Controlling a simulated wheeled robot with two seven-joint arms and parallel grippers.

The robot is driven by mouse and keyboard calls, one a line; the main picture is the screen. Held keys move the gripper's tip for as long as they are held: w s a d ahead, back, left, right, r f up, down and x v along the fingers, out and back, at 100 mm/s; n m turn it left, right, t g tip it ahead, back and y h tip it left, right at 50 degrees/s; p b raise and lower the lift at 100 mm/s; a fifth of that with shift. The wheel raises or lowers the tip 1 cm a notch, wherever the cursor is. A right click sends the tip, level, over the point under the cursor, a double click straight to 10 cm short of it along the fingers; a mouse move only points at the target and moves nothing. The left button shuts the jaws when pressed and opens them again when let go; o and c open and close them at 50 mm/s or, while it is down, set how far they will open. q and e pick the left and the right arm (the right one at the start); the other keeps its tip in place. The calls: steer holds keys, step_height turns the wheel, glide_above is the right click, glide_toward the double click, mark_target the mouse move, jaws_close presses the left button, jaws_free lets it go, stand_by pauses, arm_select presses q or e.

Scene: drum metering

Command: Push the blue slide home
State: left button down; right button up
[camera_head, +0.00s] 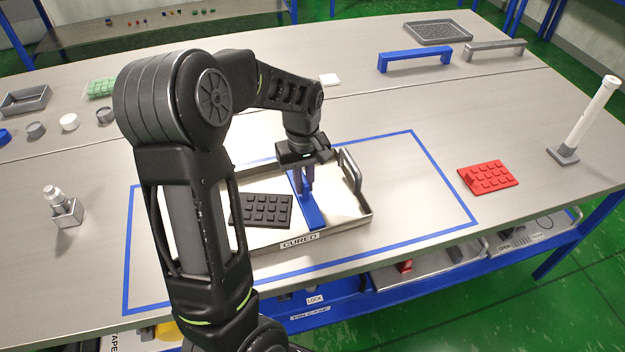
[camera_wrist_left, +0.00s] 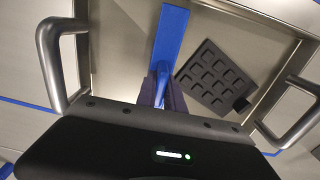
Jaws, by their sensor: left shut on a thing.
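The blue slide (camera_head: 314,216) is a long narrow bar lying across a shallow metal tray (camera_head: 345,229) labelled CURED. My left gripper (camera_head: 308,188) reaches down into the tray and is shut on the blue slide. In the left wrist view the slide (camera_wrist_left: 171,36) runs up from between the dark fingers (camera_wrist_left: 162,92). A dark mould with raised squares (camera_head: 261,210) lies in the tray just left of the slide; it also shows in the left wrist view (camera_wrist_left: 214,77). My forearm hides the tray's left part. My right gripper is not in view.
Blue tape (camera_head: 452,193) outlines an area around the tray. A grey tray handle (camera_head: 350,171) stands close right of my gripper. A red mould (camera_head: 488,177) and a white post (camera_head: 592,112) stand further right. Blue and grey handles (camera_head: 415,57) are at the back.

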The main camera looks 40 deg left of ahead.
arm_select(q)
steer(key=c, duration=1.4)
jaws_free()
steer(key=shift+c, duration=0.2)
step_height(320, 180, up, 8)
steer(key=shift+f+b, duration=0.1)
steer(key=shift+b, duration=0.2)
